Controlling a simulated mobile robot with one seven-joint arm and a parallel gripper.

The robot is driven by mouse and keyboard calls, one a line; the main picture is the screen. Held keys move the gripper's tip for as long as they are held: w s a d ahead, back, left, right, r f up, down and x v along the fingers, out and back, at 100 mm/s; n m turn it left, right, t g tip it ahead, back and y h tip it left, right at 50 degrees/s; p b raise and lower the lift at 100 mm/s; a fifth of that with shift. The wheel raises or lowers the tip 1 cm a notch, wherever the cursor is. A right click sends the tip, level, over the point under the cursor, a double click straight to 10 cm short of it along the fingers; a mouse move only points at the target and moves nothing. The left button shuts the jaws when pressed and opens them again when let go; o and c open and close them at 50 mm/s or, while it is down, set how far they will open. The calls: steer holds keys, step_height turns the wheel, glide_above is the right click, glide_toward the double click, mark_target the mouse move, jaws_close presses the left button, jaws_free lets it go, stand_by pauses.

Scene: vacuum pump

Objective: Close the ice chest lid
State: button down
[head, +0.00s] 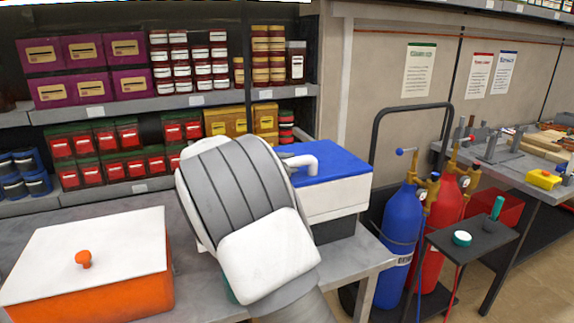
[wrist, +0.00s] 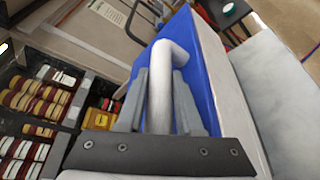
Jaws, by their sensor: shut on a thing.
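The ice chest, with a blue top and white sides, stands on the grey workbench; its blue lid (head: 330,160) looks about level in the head view. Its seam is hard to make out, and my arm covers its left front. A bent white handle (head: 301,161) rises from the lid. In the wrist view the handle (wrist: 172,58) runs between the fingers of my gripper (wrist: 160,85), which is shut on it. The blue lid (wrist: 200,70) spreads behind the fingers.
An orange box (head: 95,298) with a white lid and orange knob sits at the left of the bench. Shelves (head: 200,100) of jars and boxes stand behind. Blue (head: 396,240) and red (head: 447,205) gas cylinders stand on a cart to the right.

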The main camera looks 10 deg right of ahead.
steer(key=shift+s+f, duration=0.15)
steer(key=c, duration=0.6)
jaws_free()
steer(key=shift+s, duration=0.15)
steer(key=shift+a+r, duration=0.2)
steer(key=v, duration=1.7)
steer(key=shift+r, duration=0.1)
